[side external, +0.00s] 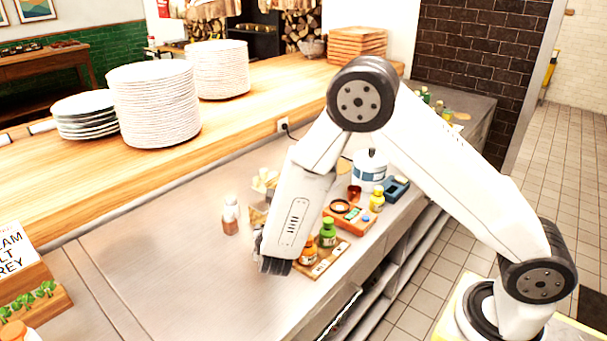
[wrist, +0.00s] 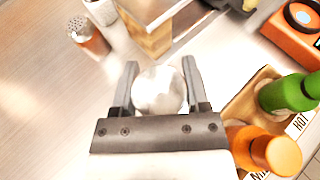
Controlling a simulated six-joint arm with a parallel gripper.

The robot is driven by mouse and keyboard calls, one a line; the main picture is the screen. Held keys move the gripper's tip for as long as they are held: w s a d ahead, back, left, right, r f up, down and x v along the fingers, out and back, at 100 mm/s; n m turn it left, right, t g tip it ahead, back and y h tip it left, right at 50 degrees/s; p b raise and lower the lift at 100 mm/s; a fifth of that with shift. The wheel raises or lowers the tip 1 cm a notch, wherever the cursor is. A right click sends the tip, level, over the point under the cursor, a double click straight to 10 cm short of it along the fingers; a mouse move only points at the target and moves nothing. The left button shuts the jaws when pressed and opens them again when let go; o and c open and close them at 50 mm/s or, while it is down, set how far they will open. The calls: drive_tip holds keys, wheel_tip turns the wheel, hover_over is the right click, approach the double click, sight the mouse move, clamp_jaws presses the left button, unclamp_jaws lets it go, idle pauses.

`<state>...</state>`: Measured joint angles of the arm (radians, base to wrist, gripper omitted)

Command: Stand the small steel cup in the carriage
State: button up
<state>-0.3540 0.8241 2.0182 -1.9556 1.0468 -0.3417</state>
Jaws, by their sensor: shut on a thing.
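The small steel cup (wrist: 159,92) is between the two fingers of my gripper (wrist: 160,68) in the wrist view, seen from above as a shiny round shape. My gripper is shut on it. In the side view my gripper (side external: 273,265) points down low over the steel counter, and the cup is hidden there. I cannot tell for sure which thing is the carriage. A wooden block-like piece (wrist: 152,38) with a pale top stands just beyond the fingers in the wrist view, cut off by the frame edge. Metal strips lie to its right.
An orange bottle (side external: 308,250) and a green bottle (side external: 327,233) stand on a labelled wooden tray (side external: 327,264), close right of my gripper. An orange-red box (side external: 350,224) is behind them. A shaker (side external: 230,218) stands to the left. The counter's left part (side external: 165,255) is clear.

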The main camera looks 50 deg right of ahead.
drive_tip(key=shift+w+f, duration=0.25)
drive_tip(key=shift+f, duration=0.1)
drive_tip(key=shift+w+f, duration=0.15)
drive_tip(key=shift+f, duration=1.3)
drive_tip(key=shift+f, duration=0.15)
drive_tip(key=o, duration=1.3)
drive_tip(key=shift+c, duration=0.2)
drive_tip(key=shift+v, duration=3.9)
drive_tip(key=shift+f, duration=0.15)
drive_tip(key=shift+o, duration=0.4)
